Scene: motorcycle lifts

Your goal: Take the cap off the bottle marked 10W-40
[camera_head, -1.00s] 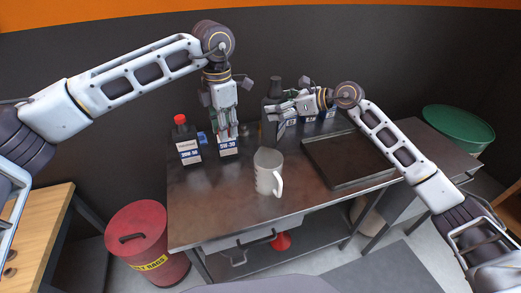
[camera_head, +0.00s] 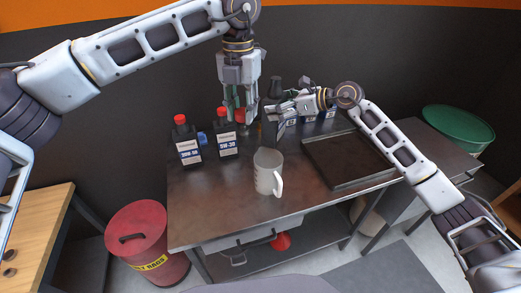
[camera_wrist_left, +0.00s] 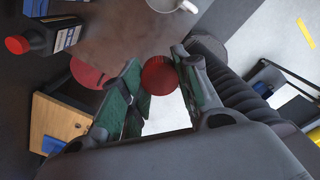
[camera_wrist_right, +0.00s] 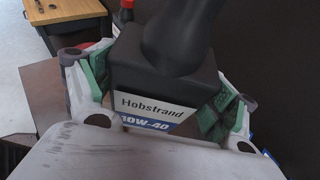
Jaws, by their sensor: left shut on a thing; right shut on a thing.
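The 10W-40 bottle (camera_wrist_right: 155,85) is dark, with its label facing the right wrist camera. My right gripper (camera_head: 272,112) is shut around its body. In the head view the bottle's dark upper part (camera_head: 275,88) rises above that gripper, and no red cap shows on it; its mouth is not clear. My left gripper (camera_head: 240,118) is shut on a red cap (camera_wrist_left: 158,76), seen between its fingers in the left wrist view. It is raised between the 5W-30 bottle (camera_head: 227,144) and the 10W-40 bottle, apart from both.
A red-capped 20W-50 bottle (camera_head: 187,147) stands left of the red-capped 5W-30 bottle. More labelled bottles (camera_head: 328,114) stand behind. A red bin (camera_head: 140,235) is on the floor.

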